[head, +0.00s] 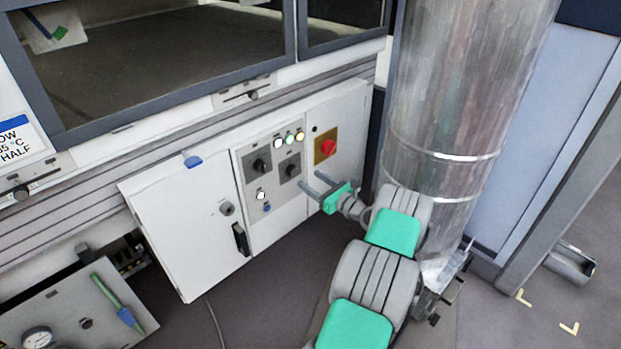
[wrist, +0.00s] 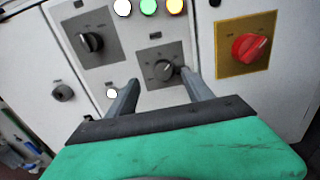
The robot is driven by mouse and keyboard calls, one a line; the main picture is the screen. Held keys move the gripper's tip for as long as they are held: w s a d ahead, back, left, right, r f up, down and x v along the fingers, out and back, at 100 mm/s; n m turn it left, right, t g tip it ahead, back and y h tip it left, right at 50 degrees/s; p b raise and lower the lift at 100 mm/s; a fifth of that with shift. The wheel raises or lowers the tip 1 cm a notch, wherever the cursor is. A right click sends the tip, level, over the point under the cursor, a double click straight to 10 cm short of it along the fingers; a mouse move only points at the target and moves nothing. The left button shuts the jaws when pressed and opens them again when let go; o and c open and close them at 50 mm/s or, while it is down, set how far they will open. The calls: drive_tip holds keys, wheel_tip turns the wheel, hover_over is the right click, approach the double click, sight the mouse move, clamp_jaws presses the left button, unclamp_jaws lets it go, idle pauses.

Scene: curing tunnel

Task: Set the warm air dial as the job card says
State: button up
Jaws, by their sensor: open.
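Two dark dials sit on grey plates on the white control cabinet. The upper left dial (head: 261,166) also shows in the wrist view (wrist: 91,42). The lower right dial (head: 290,171) has a marked scale in the wrist view (wrist: 164,69). I cannot read which one is the warm air dial. My gripper (head: 313,182) is open and empty; in the wrist view its fingers (wrist: 160,82) point at the lower right dial, one to each side below it. The job card (head: 18,140) at the left edge is cut off; "OW", "5 °C" and "HALF" show.
A red rotary switch (head: 327,147) on a yellow plate is right of the dials. Lit white, green and amber lamps (head: 289,138) sit above. A large metal duct (head: 450,90) stands close on the right. A cabinet door (head: 180,215) with a black handle is left.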

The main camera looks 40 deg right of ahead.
sight(295, 171)
drive_tip(key=w+n, duration=0.2)
drive_tip(key=n, duration=0.7)
drive_tip(key=w+n+h, duration=0.1)
drive_tip(key=w+n, duration=0.2)
drive_tip(key=n, duration=0.6)
drive_tip(key=w+f+n, duration=0.1)
drive_tip(key=w+n, duration=0.1)
drive_tip(key=n, duration=0.7)
drive_tip(key=shift+w+h, duration=0.25)
drive_tip(key=shift+h, duration=0.05)
drive_tip(key=shift+c, duration=0.4)
